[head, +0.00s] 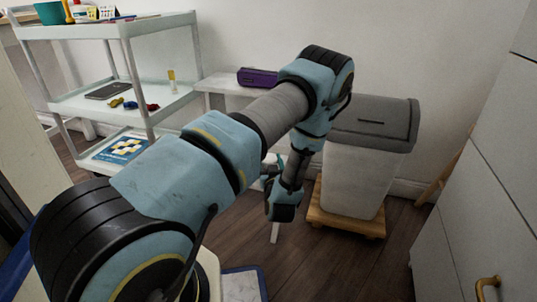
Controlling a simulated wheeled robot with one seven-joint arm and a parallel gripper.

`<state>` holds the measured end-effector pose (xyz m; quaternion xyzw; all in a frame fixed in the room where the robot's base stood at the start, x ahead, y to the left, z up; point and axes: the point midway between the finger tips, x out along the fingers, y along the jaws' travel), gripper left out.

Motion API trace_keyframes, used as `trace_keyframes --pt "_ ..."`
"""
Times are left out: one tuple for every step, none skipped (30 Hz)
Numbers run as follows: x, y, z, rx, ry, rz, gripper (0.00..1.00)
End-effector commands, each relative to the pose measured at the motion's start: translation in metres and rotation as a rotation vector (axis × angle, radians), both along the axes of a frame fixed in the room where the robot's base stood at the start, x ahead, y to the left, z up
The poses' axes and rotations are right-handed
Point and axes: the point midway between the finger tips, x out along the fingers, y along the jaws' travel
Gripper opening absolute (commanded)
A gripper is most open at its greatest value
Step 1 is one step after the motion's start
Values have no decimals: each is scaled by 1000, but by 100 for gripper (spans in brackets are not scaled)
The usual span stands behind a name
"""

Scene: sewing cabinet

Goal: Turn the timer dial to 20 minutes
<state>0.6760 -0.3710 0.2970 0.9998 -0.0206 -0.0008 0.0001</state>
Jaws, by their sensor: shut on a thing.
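My gripper (269,168) is mostly hidden behind my own forearm in the head view. Only a small part of it shows, near the small white table (216,84), left of my bent wrist. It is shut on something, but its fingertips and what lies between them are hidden. The timer and its dial cannot be seen, so the dial's setting cannot be read.
A purple case (257,77) lies at the back of the white table. A pale shelf cart (130,28) with several small things stands at left. A grey-lidded bin (374,122) on a wooden base stands right of my wrist. White drawers (480,190) border the right side.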

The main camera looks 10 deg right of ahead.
Motion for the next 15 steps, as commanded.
trace_keyframes --pt "-1 3 2 7 4 -42 20" --pt "-1 3 2 6 4 -70 20" --pt "0 3 2 7 4 -109 20" --pt "0 3 2 6 4 -137 20" --pt "0 3 2 6 4 -165 20" --pt "0 3 2 6 4 -202 20" --pt "0 3 2 5 4 -231 20" --pt "0 3 2 6 3 -259 20" --pt "0 3 2 5 4 -295 20" --pt "0 3 2 5 3 -323 20" --pt "0 3 2 5 4 -350 20" --pt "0 3 2 4 3 -386 20" --pt "0 3 2 3 3 -412 20" --pt "0 2 2 3 2 -439 20" --pt "0 2 2 3 3 -475 20"
